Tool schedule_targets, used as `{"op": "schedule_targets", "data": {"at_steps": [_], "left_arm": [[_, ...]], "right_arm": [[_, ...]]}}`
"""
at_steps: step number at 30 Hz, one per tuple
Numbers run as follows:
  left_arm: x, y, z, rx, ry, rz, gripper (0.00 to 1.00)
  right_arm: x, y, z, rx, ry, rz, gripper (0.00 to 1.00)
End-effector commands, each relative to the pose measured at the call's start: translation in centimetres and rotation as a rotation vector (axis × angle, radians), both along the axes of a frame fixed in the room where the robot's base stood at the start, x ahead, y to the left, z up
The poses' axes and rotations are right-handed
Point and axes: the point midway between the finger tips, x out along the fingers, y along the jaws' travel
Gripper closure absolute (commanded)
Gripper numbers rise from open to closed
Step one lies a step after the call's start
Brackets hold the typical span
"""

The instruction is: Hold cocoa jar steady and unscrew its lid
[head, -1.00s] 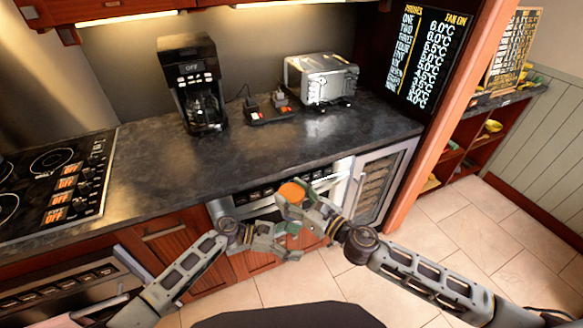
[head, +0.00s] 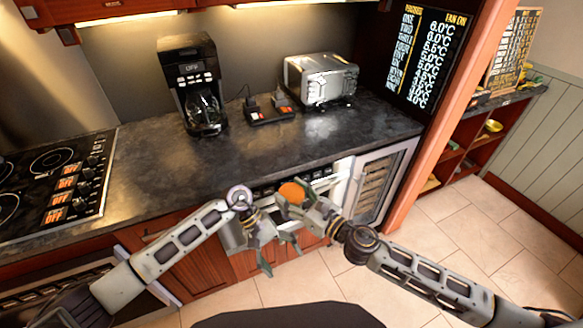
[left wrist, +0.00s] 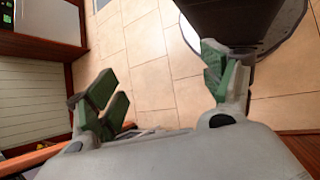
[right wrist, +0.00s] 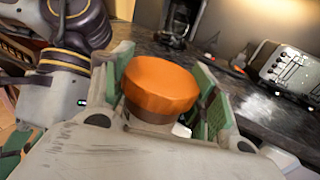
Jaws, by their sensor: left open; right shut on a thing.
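The cocoa jar shows mainly as its orange lid (head: 292,192) in the head view, in front of the counter edge. In the right wrist view the orange lid (right wrist: 160,84) sits on top of the jar, whose dark body (right wrist: 150,120) is mostly hidden below it. My right gripper (right wrist: 165,112) is shut on the jar's body, below the lid. My left gripper (head: 281,256) is open and empty, below and left of the jar and apart from it, fingers pointing down.
The dark counter (head: 260,150) lies behind both grippers, with drawers and a wine cooler (head: 377,190) below. A coffee maker (head: 190,85), a toaster (head: 322,80) and a power strip (head: 270,114) stand on it. Tiled floor (head: 460,240) is clear at right.

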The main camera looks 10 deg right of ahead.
Motion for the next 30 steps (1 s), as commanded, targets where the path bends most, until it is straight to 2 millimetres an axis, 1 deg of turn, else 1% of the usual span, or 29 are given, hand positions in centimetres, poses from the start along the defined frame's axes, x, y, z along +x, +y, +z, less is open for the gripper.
{"op": "schedule_targets", "data": {"at_steps": [8,15,20,24,30], "left_arm": [[-1.8,0.4,3.1,0.013,0.125,0.012,0.19],[-4.0,1.0,7.0,0.039,0.290,0.022,0.19],[-5.2,1.4,9.9,0.061,0.395,0.025,0.19],[-4.9,1.2,12.8,0.062,0.468,0.048,0.19],[-2.6,-0.2,17.2,0.021,0.534,0.111,0.19]], "right_arm": [[0.0,0.0,0.1,0.001,-0.001,0.000,1.00],[0.0,0.0,0.1,0.001,-0.001,0.000,1.00],[0.0,0.0,0.1,0.001,-0.001,0.000,1.00],[0.0,0.0,0.1,0.001,-0.001,0.000,1.00],[0.0,0.0,0.1,0.001,-0.001,0.000,1.00]]}}
